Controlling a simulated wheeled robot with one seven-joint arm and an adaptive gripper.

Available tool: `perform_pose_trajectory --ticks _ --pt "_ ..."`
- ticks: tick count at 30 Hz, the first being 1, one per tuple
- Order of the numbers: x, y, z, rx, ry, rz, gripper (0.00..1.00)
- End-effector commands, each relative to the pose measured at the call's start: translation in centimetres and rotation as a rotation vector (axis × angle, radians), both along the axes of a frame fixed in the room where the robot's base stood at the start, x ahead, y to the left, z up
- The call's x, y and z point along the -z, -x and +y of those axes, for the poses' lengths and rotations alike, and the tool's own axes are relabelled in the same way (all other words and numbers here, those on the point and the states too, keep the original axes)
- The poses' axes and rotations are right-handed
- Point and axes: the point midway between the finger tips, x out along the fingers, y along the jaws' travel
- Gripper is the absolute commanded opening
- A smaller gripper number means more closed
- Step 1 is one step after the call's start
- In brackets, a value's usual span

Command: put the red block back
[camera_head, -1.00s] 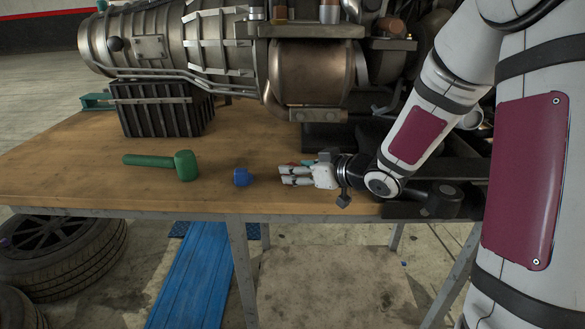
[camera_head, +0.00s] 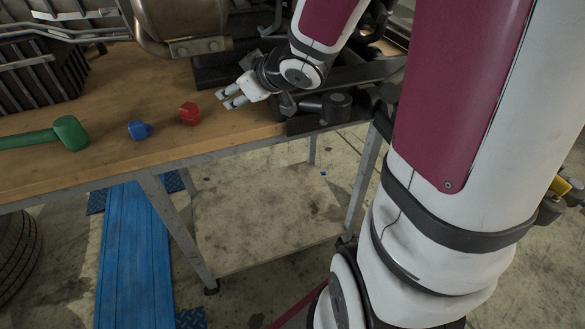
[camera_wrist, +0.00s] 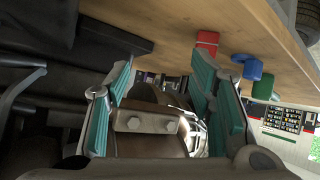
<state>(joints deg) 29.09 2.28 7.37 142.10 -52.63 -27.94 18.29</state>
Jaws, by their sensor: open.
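The red block (camera_head: 189,113) stands on the wooden table near its front edge. It also shows in the wrist view (camera_wrist: 207,42), above and right of the fingers. My gripper (camera_head: 225,99) is to the right of the red block, a short way off and slightly farther back, low over the table. Its fingers point left. In the wrist view my gripper (camera_wrist: 158,95) shows two teal-padded fingers spread apart with nothing held between them.
A large engine (camera_head: 185,22) is at the back. Black metal parts (camera_head: 340,108) lie near my gripper on the right.

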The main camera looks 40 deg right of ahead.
Motion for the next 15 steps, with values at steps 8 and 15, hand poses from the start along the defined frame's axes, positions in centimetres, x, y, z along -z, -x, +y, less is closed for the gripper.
perform_pose_trajectory --ticks 8,15 --pt "-4.2 8.5 -1.6 0.317 0.128 0.207 0.49" --pt "-4.4 19.9 2.5 0.413 0.021 0.482 0.49"
